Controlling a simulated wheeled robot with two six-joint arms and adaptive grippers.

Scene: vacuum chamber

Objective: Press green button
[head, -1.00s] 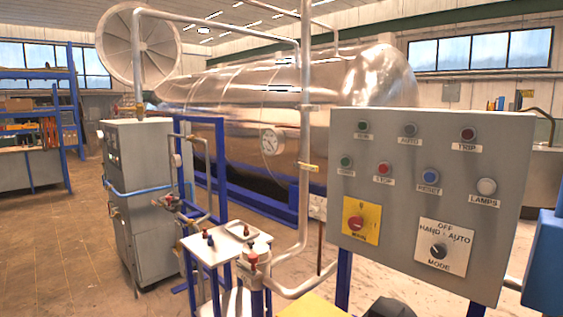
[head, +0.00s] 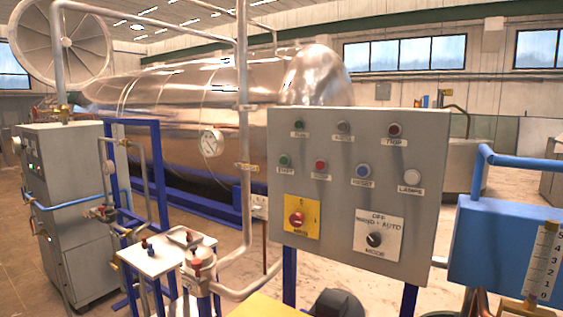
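A grey control panel (head: 340,190) stands right of centre on blue legs. A green button (head: 284,160) is at the left of its middle row, above a small label that reads like START. Another green round piece (head: 299,125) is above it in the top row; I cannot tell whether it is a lamp or a button. A red button (head: 321,164) and a blue button (head: 362,171) follow to the right in the middle row. Neither of my grippers is in the head view, and nothing covers the panel's front.
A red knob on a yellow plate (head: 301,217) and a mode selector (head: 375,239) are low on the panel. A blue box (head: 505,245) stands to the right. A small white table (head: 167,257), pipes and a grey cabinet (head: 68,205) are to the left.

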